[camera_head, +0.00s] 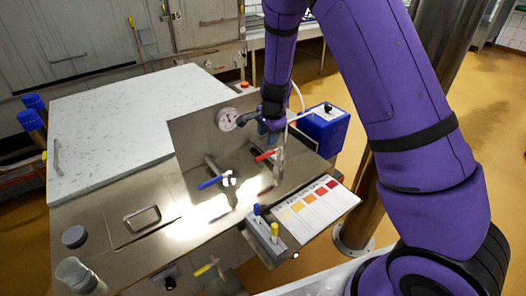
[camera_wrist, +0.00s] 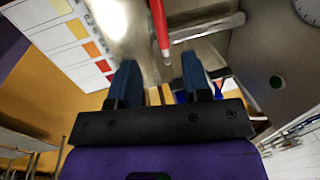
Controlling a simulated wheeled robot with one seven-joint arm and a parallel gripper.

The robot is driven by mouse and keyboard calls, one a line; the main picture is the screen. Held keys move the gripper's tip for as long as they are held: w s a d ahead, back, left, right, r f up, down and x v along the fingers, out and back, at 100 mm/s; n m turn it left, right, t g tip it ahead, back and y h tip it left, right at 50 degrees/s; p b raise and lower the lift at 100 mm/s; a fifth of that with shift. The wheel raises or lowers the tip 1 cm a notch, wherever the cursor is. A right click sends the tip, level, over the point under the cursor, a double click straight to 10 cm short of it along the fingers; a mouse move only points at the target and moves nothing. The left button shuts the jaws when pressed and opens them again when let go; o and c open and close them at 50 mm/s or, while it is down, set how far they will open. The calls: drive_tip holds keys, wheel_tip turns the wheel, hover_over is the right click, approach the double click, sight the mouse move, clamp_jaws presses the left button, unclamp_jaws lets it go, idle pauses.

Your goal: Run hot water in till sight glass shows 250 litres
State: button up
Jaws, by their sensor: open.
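A red-handled lever (camera_head: 265,155) and a blue-handled lever (camera_head: 214,182) stand on the steel top. The red lever also shows in the wrist view (camera_wrist: 160,28), ahead of the gap between my fingertips and apart from them. My gripper (camera_head: 270,130) is above and just behind the red lever in the head view. In the wrist view my gripper (camera_wrist: 158,72) is open and empty. A pale upright tube (camera_head: 280,160) stands right of the red lever; I cannot tell whether it is the sight glass. No litre reading can be made out.
A round dial (camera_head: 228,119) is on the upright steel plate. A colour chart (camera_head: 312,208) and a holder (camera_head: 263,238) with blue- and yellow-topped items lie in front. A blue box (camera_head: 324,128) stands right. A large pale lid (camera_head: 130,120) fills the left; a cup (camera_head: 78,275) stands front left.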

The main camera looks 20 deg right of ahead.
sight(264, 155)
drive_tip(key=f, duration=0.3)
drive_tip(key=w+f, duration=0.1)
drive_tip(key=f, duration=0.5)
drive_tip(key=shift+w+a+f, duration=0.3)
drive_tip(key=shift+w+f, duration=0.05)
drive_tip(key=shift+w, duration=0.05)
clamp_jaws()
